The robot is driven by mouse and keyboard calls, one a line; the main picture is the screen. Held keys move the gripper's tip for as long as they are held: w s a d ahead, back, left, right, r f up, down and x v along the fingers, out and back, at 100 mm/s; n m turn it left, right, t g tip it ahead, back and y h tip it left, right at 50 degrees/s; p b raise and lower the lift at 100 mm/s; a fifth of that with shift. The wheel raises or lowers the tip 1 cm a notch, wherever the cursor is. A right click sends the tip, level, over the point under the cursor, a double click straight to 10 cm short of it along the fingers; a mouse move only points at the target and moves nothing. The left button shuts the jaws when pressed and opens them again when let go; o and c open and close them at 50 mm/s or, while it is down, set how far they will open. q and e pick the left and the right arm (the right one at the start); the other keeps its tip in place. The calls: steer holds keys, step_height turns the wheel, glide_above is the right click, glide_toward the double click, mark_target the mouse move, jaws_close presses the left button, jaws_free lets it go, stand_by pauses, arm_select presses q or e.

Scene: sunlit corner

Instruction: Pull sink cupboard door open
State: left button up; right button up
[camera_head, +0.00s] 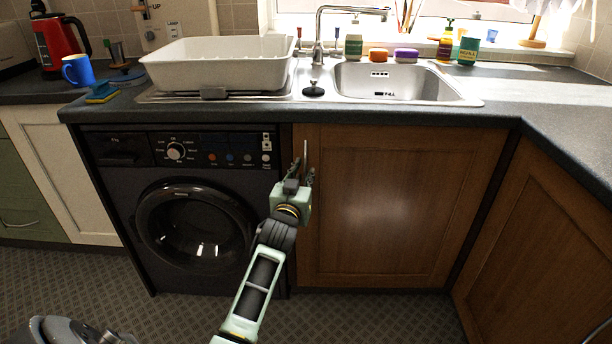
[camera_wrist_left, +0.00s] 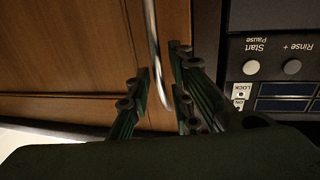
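The brown wooden sink cupboard door (camera_head: 400,210) is closed beneath the sink. Its slim metal bar handle (camera_head: 305,150) stands upright near the door's upper left edge. My left gripper (camera_head: 300,176) is at the lower part of this handle. In the left wrist view, the handle (camera_wrist_left: 154,50) runs down between the separated fingers of the left gripper (camera_wrist_left: 162,88). The fingers are open, with a gap visible on the handle's left side; contact is not clear. The handle's lower end is close to the gripper's dark body. My right gripper is not in view.
A black washing machine (camera_head: 195,215) stands directly left of the door. Another wooden cupboard (camera_head: 545,235) angles forward on the right. The worktop (camera_head: 540,110) overhangs above, with a white basin (camera_head: 215,65) beside the sink (camera_head: 395,82). The patterned floor (camera_head: 370,315) before the door looks clear.

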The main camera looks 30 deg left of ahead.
arm_select(q)
steer(key=shift+x, duration=0.95)
steer(key=shift+c, duration=0.3)
steer(key=shift+d, duration=0.1)
jaws_close()
